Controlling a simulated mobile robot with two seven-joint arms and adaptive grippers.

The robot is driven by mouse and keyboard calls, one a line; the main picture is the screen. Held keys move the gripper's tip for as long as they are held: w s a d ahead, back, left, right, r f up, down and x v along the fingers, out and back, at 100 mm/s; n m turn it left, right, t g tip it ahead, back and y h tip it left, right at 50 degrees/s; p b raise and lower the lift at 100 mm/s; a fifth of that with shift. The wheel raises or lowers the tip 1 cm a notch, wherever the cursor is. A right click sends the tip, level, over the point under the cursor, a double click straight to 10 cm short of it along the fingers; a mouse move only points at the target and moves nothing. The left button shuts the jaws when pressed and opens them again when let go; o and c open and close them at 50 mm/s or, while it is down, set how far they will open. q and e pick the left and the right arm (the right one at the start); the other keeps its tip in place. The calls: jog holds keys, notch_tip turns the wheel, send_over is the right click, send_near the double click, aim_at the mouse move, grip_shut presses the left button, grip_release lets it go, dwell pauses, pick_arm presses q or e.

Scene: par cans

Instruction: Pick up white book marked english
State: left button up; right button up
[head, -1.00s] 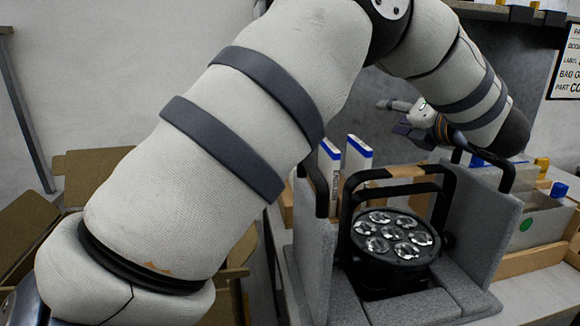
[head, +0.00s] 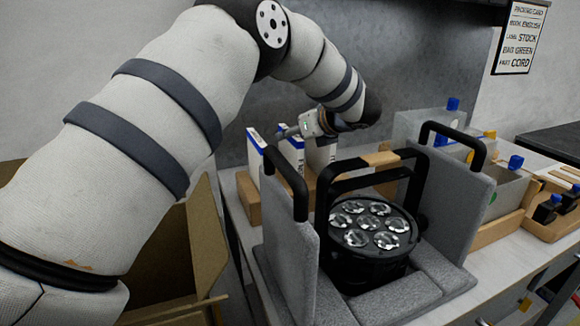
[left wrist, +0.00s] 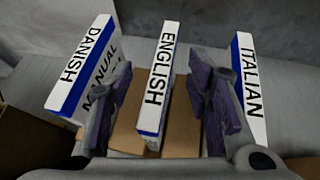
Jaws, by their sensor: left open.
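The white book marked ENGLISH (left wrist: 160,75) stands upright with its white and blue spine up, in the middle of the left wrist view. My left gripper (left wrist: 164,92) is open, its dark-padded fingers on either side of this book; contact cannot be told. The book marked DANISH (left wrist: 80,65) is to the left and the one marked ITALIAN (left wrist: 249,90) to the right. In the head view my left gripper (head: 312,127) is over the row of white books (head: 291,150), whose titles are unreadable there. My right gripper is not in view.
A black par can light (head: 372,235) sits in a grey foam-lined case (head: 287,245) in front of the books. Blue-capped bottles and bins (head: 495,185) stand to the right. An open cardboard box (head: 180,250) is at lower left. A packing card (head: 521,38) hangs on the wall.

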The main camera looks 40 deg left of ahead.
pick_arm(q)
jog(key=shift+x, duration=0.85)
grip_shut()
